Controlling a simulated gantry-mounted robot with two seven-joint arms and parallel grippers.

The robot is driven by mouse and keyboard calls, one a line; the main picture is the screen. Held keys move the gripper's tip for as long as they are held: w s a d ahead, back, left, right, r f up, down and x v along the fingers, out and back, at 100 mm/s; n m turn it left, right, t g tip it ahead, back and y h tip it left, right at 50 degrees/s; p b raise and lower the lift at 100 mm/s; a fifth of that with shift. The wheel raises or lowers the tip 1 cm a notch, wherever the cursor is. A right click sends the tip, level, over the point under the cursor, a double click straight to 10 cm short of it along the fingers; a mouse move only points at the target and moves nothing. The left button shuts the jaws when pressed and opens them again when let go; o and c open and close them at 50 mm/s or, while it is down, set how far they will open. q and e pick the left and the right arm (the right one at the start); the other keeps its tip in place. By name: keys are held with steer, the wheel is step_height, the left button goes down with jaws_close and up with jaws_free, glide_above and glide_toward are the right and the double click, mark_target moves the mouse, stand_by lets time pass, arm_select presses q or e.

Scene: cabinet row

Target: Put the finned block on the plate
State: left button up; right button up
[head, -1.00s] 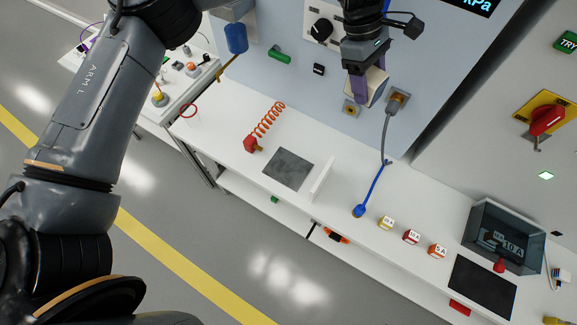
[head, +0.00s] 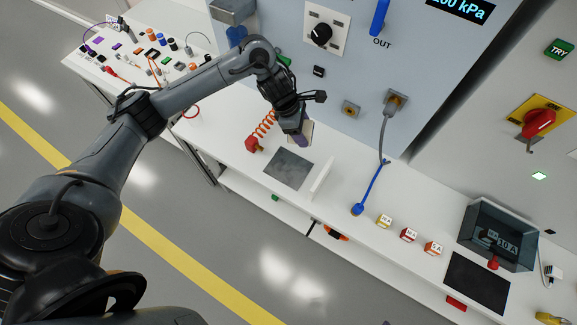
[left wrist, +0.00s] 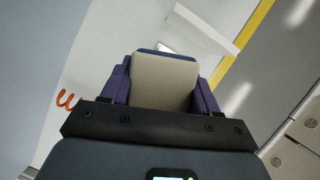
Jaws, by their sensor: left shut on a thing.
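My left gripper (head: 303,138) has purple fingers and is shut on the finned block (head: 309,128), a cream-coloured piece. In the left wrist view the block (left wrist: 164,82) sits between both purple fingers, with a dark blue edge at its far end; its fins cannot be made out. The plate (head: 288,170) is a dark grey square on the white bench. In the head view the gripper and block are just above and right of the plate, apparently held over the bench; their height is hard to tell. My right gripper is not in view.
A low white upright strip (head: 322,178) stands at the plate's right side. A red piece with a coiled orange hose (head: 252,144) lies to its left. The blue-ended cable (head: 358,208) and several small labelled cubes (head: 408,234) are further right. The panel wall (head: 350,75) rises behind.

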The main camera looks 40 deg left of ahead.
arm_select(q)
steer(key=s+f, duration=0.4)
steer(key=f, duration=0.1)
glide_above(295, 168)
steer(key=s+a, duration=0.1)
step_height(295, 168, down, 5)
steer(key=shift+a+f, duration=0.1)
steer(key=shift+f+b, duration=0.45)
steer(key=shift+f, duration=1.95)
steer(key=shift+f, duration=0.2)
steer(key=o, duration=1.2)
steer(key=shift+r, duration=0.1)
